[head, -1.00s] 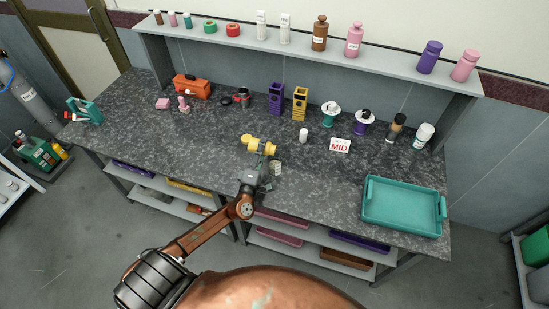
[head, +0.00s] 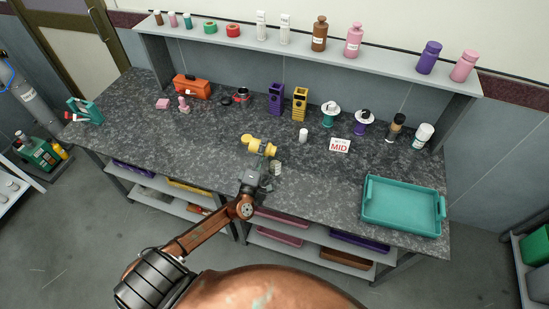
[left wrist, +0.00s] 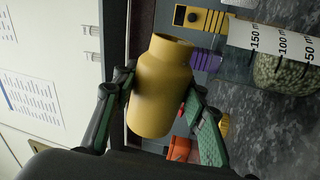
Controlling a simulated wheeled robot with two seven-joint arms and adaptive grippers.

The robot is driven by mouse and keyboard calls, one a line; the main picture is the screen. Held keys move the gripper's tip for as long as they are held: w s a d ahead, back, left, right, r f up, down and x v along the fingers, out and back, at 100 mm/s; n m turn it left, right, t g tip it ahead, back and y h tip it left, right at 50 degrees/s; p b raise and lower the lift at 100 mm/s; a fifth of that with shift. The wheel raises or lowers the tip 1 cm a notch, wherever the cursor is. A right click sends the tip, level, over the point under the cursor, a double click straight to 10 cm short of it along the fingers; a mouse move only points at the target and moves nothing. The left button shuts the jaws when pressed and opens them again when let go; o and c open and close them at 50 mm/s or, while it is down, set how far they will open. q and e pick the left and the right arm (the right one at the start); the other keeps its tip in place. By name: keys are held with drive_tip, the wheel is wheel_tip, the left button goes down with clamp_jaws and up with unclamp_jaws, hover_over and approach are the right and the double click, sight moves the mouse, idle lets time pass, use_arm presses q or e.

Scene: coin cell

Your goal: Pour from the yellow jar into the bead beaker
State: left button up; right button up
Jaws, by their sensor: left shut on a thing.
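The yellow jar (head: 262,147) is in my left gripper (head: 265,165), above the worktop and tipped onto its side, about level. In the left wrist view the jar (left wrist: 160,90) sits between the two fingers of the gripper (left wrist: 160,95), which touch its sides. The clear bead beaker (head: 277,168) stands upright on the worktop, lower than the jar. The left wrist view shows its scale and pale green beads (left wrist: 285,75) inside. I see no stream between them. My right gripper is out of view.
A white cylinder (head: 303,135) and a MID sign (head: 340,146) stand right of the jar. Purple and yellow holders (head: 299,104) stand behind. A teal tray (head: 403,231) lies at the right. The worktop left of the jar is largely clear.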

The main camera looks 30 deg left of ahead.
use_arm(q)
drive_tip(key=shift+w+d+r+m+h+p, duration=0.15)
drive_tip(key=shift+r+m+p, duration=0.1)
drive_tip(key=shift+m+p, duration=0.5)
drive_tip(key=shift+s+d+r+m+h+p, duration=0.1)
drive_tip(key=shift+d+r+m+h+p, duration=0.1)
drive_tip(key=shift+m+p, duration=0.55)
drive_tip(key=shift+w+d+r+m+h+p, duration=0.15)
drive_tip(key=shift+r+m+p, duration=0.1)
drive_tip(key=shift+m+p, duration=0.5)
idle(3.2)
